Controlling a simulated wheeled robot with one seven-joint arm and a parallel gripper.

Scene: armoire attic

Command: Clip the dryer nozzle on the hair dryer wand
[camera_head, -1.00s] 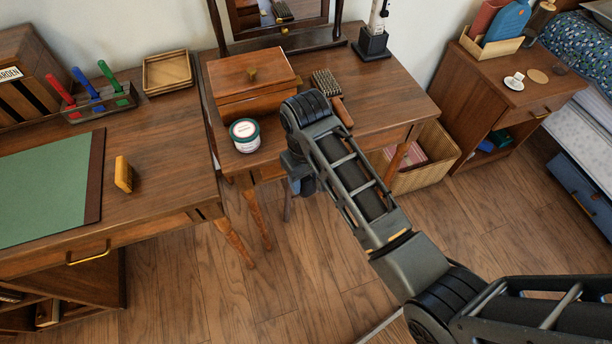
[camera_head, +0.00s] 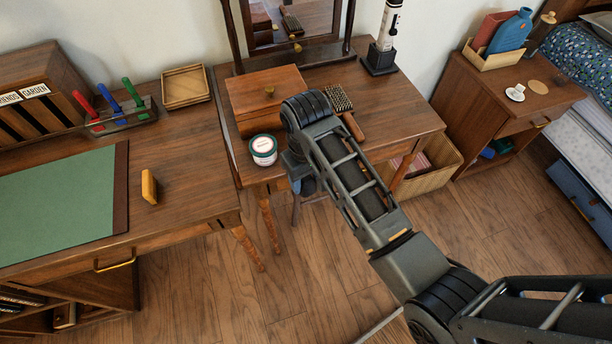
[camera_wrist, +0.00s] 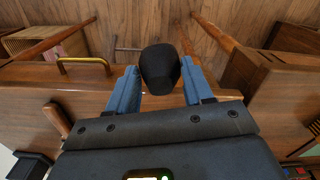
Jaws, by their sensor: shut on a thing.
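The hair dryer wand (camera_head: 390,25), white with black parts, stands upright in a black stand (camera_head: 379,60) at the back right of the vanity table; its top is cut off by the frame. My gripper (camera_head: 304,186), with blue fingers, is in front of the vanity's front edge, to the left of and nearer than the wand. In the wrist view, it is shut on a dark, rounded piece, which looks like the dryer nozzle (camera_wrist: 159,68). The nozzle is hidden in the head view. It is apart from the wand.
On the vanity (camera_head: 415,110) are a wooden box (camera_head: 265,95), a jar (camera_head: 263,150), a brush (camera_head: 340,100) and a mirror. My arm passes over its front edge. A desk (camera_head: 185,185) stands left, a nightstand (camera_head: 480,105) right. A wicker basket (camera_head: 430,170) is under the vanity's right side.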

